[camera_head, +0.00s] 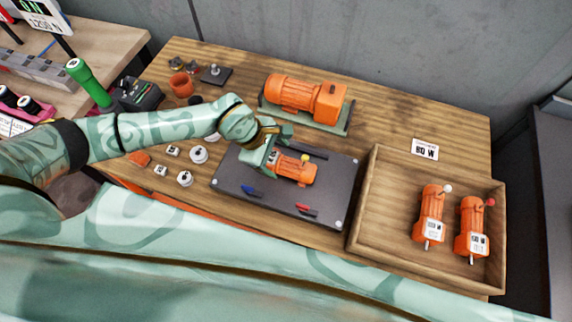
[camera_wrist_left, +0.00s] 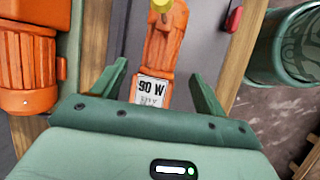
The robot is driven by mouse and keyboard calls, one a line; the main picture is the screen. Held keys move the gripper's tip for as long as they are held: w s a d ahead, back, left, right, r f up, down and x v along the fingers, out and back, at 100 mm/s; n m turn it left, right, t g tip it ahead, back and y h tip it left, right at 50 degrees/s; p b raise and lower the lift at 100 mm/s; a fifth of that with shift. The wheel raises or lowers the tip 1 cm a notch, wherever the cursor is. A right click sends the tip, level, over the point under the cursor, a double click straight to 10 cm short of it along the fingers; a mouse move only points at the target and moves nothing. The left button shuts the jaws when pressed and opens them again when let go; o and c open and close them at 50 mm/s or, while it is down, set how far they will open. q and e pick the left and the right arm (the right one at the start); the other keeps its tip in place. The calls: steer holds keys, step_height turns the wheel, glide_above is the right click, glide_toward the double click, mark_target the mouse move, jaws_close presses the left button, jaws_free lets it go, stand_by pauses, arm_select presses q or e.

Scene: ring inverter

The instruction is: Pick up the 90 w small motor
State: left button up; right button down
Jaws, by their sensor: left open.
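The small orange motor (camera_head: 297,170) with a yellow tip lies on a dark plate (camera_head: 335,190) in the head view. In the left wrist view the motor (camera_wrist_left: 162,50) shows a white label reading "90 W". My left gripper (camera_head: 272,148) is at the motor's left end. In the left wrist view its two fingers (camera_wrist_left: 158,78) stand open, one on each side of the motor's labelled end, with gaps between. Part of the motor is hidden by the gripper in the head view. My right gripper is not in view.
A wooden tray (camera_head: 376,165) at right holds two similar orange motors, one white-tipped (camera_head: 430,212), one red-tipped (camera_head: 472,225). A large orange motor (camera_head: 300,95) stands behind the plate. A blue marker (camera_head: 252,192) and red marker (camera_head: 306,209) lie on the plate.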

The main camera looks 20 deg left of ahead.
mark_target(283, 162)
arm_select(q)
steer(key=b+x, duration=0.1)
steer(key=x, duration=0.4)
steer(key=shift+d+f, duration=0.1)
steer(key=shift+f, duration=0.2)
jaws_close()
steer(key=shift+w+r, duration=0.1)
steer(key=shift+r, duration=0.1)
